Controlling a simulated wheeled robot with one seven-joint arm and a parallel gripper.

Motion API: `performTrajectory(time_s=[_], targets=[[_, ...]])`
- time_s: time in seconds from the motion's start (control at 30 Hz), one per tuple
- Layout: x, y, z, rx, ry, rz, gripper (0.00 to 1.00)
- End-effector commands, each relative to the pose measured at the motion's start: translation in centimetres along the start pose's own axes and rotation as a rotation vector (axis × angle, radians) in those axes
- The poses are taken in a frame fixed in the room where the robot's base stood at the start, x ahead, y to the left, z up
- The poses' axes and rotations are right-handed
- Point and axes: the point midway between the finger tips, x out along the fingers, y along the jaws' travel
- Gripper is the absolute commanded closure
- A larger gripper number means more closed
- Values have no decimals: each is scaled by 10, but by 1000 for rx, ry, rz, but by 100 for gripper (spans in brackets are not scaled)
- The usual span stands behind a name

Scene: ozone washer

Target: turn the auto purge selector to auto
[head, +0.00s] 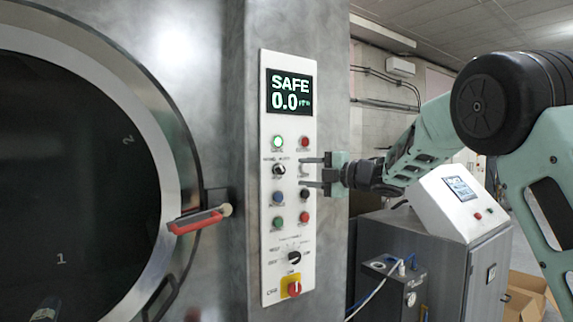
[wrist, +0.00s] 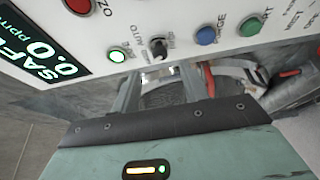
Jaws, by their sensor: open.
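The control panel (head: 268,240) is a tall white plate on a grey metal column. The auto purge selector (head: 279,170) is a small black knob in its left column, between a lit green button and a blue one. It also shows in the wrist view (wrist: 158,47), with AUTO lettering beside it. Its pointer direction is too small to tell. My gripper (head: 306,172) is open and empty at the panel's right side, level with the knob. In the wrist view its two fingers (wrist: 170,72) point toward the panel, with the knob beyond their tips, roughly between them.
A lit green button (head: 278,142), a blue button (head: 278,198), a rotary selector (head: 295,257) and a red-yellow switch (head: 291,288) sit nearby on the panel. A round door (head: 70,180) with a red handle (head: 196,221) is left. A grey cabinet (head: 410,245) stands right.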

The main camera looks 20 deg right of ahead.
Motion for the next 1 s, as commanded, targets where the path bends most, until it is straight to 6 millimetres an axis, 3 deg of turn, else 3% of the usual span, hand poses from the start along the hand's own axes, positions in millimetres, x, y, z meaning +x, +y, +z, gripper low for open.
performTrajectory(time_s=[0.1,0.33,0.5,0.77,0.8,0.93,1.0], targets=[[25,3,0,1,2,-2,56],[59,2,0,1,0,0,56],[70,1,0,1,0,0,56],[71,0,0,1,-1,1,56],[71,0,0,1,-1,1,58],[71,0,0,1,-1,1,95],[71,0,0,1,-1,0,99]])
